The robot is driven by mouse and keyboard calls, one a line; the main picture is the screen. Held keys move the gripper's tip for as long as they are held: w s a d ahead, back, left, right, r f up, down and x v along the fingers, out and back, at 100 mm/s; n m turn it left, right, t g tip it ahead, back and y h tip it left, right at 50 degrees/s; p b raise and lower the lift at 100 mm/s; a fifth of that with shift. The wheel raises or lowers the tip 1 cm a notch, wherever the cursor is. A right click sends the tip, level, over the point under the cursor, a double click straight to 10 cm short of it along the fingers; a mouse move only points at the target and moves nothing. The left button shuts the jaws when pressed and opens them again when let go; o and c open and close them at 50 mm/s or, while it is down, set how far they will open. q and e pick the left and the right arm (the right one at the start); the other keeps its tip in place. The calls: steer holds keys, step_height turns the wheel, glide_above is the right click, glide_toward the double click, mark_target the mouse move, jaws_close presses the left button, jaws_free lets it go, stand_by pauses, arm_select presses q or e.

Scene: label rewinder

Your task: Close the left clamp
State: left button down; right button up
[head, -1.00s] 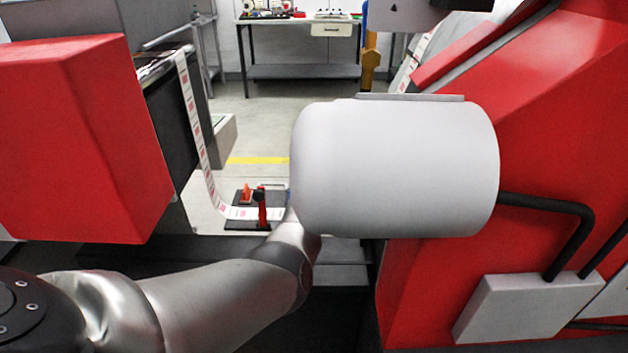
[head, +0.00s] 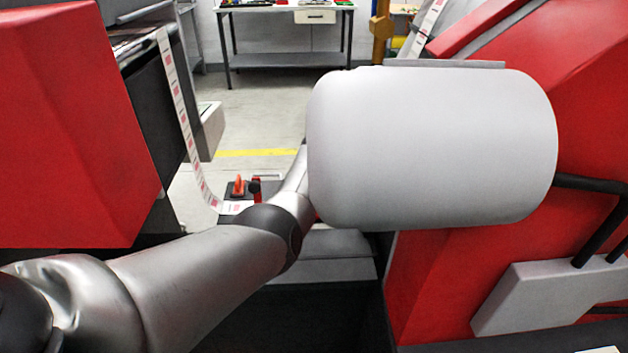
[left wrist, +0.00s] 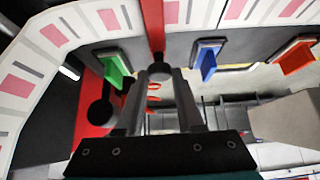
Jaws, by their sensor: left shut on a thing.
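In the left wrist view, my left gripper (left wrist: 160,75) is shut on a red bar (left wrist: 152,25), which looks like a clamp lever and runs up from between the fingertips. A red part with a round black knob (left wrist: 100,111) is just left of the fingers. In the head view, a dark plate with a red-orange clamp part (head: 238,186) and a second upright red part with a black top (head: 255,186) stands beyond my left arm. The arm and a large grey cylinder hide the gripper there. Which clamp is held cannot be told from the head view. My right gripper is out of view.
A white label strip with pink marks (head: 180,100) hangs down to the plate. The grey cylinder (head: 435,150) blocks much of the middle. Red machine housings stand left (head: 60,130) and right (head: 590,100). Green (left wrist: 114,66), blue (left wrist: 207,62) and red-orange (left wrist: 296,58) pieces are near the gripper.

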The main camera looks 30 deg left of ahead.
arm_select(q)
steer(key=shift+w+a+r, duration=0.3)
steer(key=shift+r, duration=0.3)
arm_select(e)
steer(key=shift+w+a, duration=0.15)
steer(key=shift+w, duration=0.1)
arm_select(q)
steer(key=c, duration=1)
jaws_free()
steer(key=o, duration=0.3)
steer(key=shift+f, duration=0.3)
steer(key=shift+o, duration=0.8)
steer(key=shift+d+f, duration=0.1)
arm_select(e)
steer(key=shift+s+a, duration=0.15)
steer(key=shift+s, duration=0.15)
arm_select(q)
steer(key=shift+s, duration=0.1)
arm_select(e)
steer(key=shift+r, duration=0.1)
